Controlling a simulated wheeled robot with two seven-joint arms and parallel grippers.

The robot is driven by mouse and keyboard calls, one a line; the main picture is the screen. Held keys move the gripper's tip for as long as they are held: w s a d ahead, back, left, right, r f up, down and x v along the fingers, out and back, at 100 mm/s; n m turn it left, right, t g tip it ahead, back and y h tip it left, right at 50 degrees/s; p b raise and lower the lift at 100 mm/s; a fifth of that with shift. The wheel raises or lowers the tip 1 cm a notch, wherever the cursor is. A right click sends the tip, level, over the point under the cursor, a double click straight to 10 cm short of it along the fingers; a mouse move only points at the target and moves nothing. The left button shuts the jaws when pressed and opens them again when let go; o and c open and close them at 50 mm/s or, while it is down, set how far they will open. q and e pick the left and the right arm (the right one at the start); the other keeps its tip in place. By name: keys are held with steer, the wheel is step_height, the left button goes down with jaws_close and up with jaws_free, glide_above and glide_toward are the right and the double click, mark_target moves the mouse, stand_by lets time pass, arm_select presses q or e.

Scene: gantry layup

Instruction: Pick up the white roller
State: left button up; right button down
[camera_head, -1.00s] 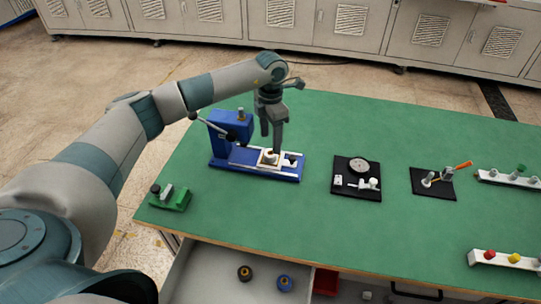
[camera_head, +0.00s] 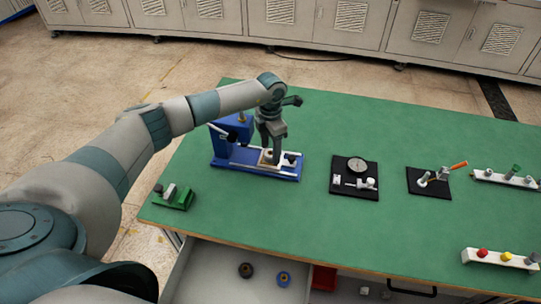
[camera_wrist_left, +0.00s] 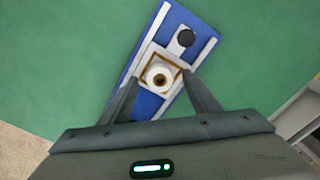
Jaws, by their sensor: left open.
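The white roller (camera_wrist_left: 160,76) is a short ring with a dark, brass-coloured centre. It sits in a square, tan-edged seat on the blue press base (camera_wrist_left: 150,101). My left gripper (camera_wrist_left: 161,80) is open above it, and in the left wrist view the roller shows between the two fingertips. I cannot tell how far above it the tips are. In the head view my left gripper (camera_head: 269,157) points down over the blue fixture (camera_head: 228,162), and its fingers partly hide the roller. My right gripper is not in view.
A blue press column with a lever (camera_head: 236,126) stands just left of the gripper. A black knob (camera_wrist_left: 186,38) lies near the seat. A dial-gauge plate (camera_head: 340,186), another black plate (camera_head: 417,188) and a green clamp (camera_head: 184,201) stand on the green table (camera_head: 300,225).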

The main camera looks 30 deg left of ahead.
mark_target(271, 153)
arm_select(q)
steer(key=c, duration=1.2)
steer(key=shift+o, duration=0.2)
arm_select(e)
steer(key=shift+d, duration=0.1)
arm_select(q)
steer(key=shift+r, duration=0.1)
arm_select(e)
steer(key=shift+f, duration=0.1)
